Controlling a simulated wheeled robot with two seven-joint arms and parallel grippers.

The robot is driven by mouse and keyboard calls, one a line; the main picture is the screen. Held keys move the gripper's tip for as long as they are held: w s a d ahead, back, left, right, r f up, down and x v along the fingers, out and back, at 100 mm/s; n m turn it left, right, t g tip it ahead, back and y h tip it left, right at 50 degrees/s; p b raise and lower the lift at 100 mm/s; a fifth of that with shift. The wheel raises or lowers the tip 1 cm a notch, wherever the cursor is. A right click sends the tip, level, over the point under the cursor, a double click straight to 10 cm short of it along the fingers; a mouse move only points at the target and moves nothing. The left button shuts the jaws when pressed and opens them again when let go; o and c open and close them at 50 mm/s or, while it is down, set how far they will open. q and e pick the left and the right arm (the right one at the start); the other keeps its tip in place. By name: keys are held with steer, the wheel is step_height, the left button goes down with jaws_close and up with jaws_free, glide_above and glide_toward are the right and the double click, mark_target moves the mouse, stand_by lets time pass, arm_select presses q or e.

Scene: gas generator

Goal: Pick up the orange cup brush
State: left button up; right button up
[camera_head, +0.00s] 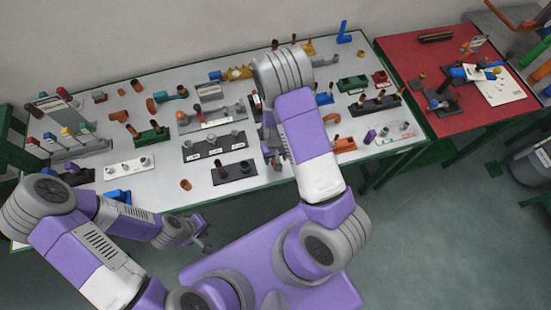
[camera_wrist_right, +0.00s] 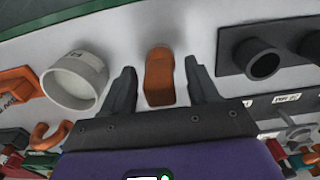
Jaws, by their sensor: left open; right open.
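An orange-brown rounded piece (camera_wrist_right: 158,78), which looks like the orange cup brush, stands on the white table in the right wrist view. My right gripper (camera_wrist_right: 158,85) is open, with one finger on each side of this piece. Gaps show between the piece and both fingers. In the head view my right arm covers most of that gripper and the spot under it, so I cannot pick out the same piece there. My left gripper (camera_head: 202,232) is open and empty, low in front of the table's near edge.
The white table (camera_head: 95,195) holds several racks and loose parts. Beside the piece are a white ring (camera_wrist_right: 76,80) and a dark block with a tube (camera_wrist_right: 264,64). A red table (camera_head: 400,58) stands at the right. A small brown cylinder (camera_head: 186,184) stands near the front edge.

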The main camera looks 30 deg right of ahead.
steer(key=shift+r, duration=0.1)
steer(key=c, duration=0.8)
steer(key=shift+c, duration=0.2)
